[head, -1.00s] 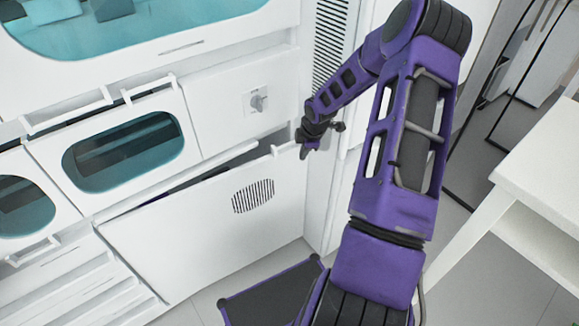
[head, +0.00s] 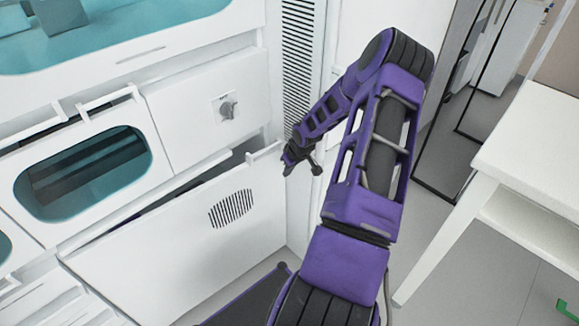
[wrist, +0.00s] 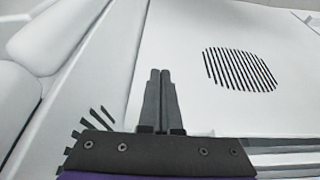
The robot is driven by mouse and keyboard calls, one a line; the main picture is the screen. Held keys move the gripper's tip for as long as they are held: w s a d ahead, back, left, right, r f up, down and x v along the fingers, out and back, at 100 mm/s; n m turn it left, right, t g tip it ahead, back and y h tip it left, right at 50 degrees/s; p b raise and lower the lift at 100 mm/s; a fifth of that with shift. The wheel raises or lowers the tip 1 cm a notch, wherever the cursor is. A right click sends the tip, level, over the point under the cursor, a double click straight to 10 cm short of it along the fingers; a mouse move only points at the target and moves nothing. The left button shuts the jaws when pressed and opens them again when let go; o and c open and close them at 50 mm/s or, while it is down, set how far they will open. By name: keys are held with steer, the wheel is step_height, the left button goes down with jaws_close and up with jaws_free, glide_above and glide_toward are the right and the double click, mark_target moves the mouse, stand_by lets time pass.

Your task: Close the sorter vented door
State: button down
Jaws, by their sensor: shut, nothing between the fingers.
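The sorter's vented door (head: 180,245) is a white panel with a round patch of dark slots. In the head view it stands ajar, its top edge tilted out from the cabinet with a dark gap behind it. My gripper (head: 287,170) is at the door's upper right corner, close to the panel; I cannot tell whether it touches. In the wrist view the two dark fingers of my gripper (wrist: 160,73) are together with nothing between them. The vented door (wrist: 190,35) fills the background there, its slots right of the fingers.
Above the door is a white panel with a knob (head: 226,107). To its left is a drawer with a teal window (head: 85,172). A slatted vent column (head: 298,60) stands behind my gripper. A white table (head: 530,150) is at the right, with grey floor before it.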

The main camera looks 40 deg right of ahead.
mark_target(278, 168)
steer(key=w+f, duration=0.2)
steer(key=w, duration=0.1)
steer(key=w+f, duration=0.1)
steer(key=shift+w+b, duration=0.3)
steer(key=shift+w, duration=0.3)
